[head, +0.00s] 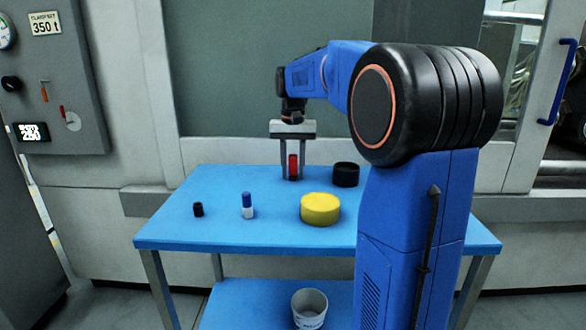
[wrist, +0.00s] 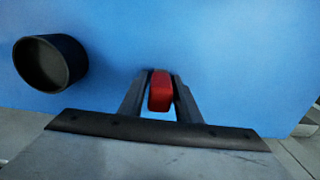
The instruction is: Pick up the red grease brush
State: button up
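The red grease brush (head: 293,166) stands upright at the back of the blue table, with a dark lower end. My gripper (head: 293,174) points straight down over it, with one finger on each side. In the wrist view the red brush (wrist: 160,92) sits between the two fingers (wrist: 161,80), which lie close against its sides. The gripper looks shut on the brush. The brush's lower end is hidden in the wrist view, and it seems at or very near the table top.
A black round cup (head: 345,174) stands just right of the gripper. A yellow round tub (head: 320,209), a blue-and-white stick (head: 247,206) and a small black cylinder (head: 198,209) stand nearer the front of the table (head: 180,230). A white bucket (head: 309,309) is on the lower shelf.

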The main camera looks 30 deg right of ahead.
grip_shut()
jog(key=shift+r, duration=0.1)
notch_tip(320, 180, up, 10)
jog(key=shift+f, duration=0.1)
